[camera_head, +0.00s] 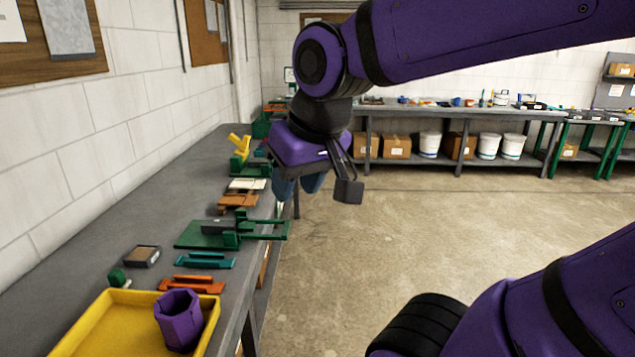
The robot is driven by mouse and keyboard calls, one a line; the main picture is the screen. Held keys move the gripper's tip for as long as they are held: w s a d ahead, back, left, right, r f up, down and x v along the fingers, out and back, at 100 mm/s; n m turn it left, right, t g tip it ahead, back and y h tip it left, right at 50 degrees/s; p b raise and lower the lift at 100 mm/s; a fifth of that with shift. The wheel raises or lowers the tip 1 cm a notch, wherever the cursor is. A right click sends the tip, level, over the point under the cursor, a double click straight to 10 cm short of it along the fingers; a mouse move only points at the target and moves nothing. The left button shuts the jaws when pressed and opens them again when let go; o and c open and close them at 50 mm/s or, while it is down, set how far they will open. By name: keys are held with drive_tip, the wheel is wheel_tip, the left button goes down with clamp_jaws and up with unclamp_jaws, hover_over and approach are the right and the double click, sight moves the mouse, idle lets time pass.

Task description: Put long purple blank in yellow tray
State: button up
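A yellow tray (103,330) sits on the bench at the lower left, cut off by the picture's bottom edge. A purple six-sided hollow piece (180,322) stands in the tray's right part, its open end up. I cannot tell whether this is the long purple blank, and no other loose purple piece shows. My gripper (298,188) hangs pointing down beside the bench's right edge, well beyond the tray.
Orange (191,285) and teal (205,260) holders, a small brown block (142,256) and a green tool (212,234) line the bench beyond the tray. A yellow-handled clamp (239,146) stands farther back. The floor right of the bench is clear.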

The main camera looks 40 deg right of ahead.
drive_tip(key=shift+s+d+r+n+t, duration=0.15)
drive_tip(key=shift+s+d+n+t, duration=0.1)
drive_tip(key=shift+s, duration=0.6)
drive_tip(key=shift+s+d+r+n+t, duration=0.15)
drive_tip(key=shift+s+d+n, duration=0.1)
drive_tip(key=shift+s, duration=0.6)
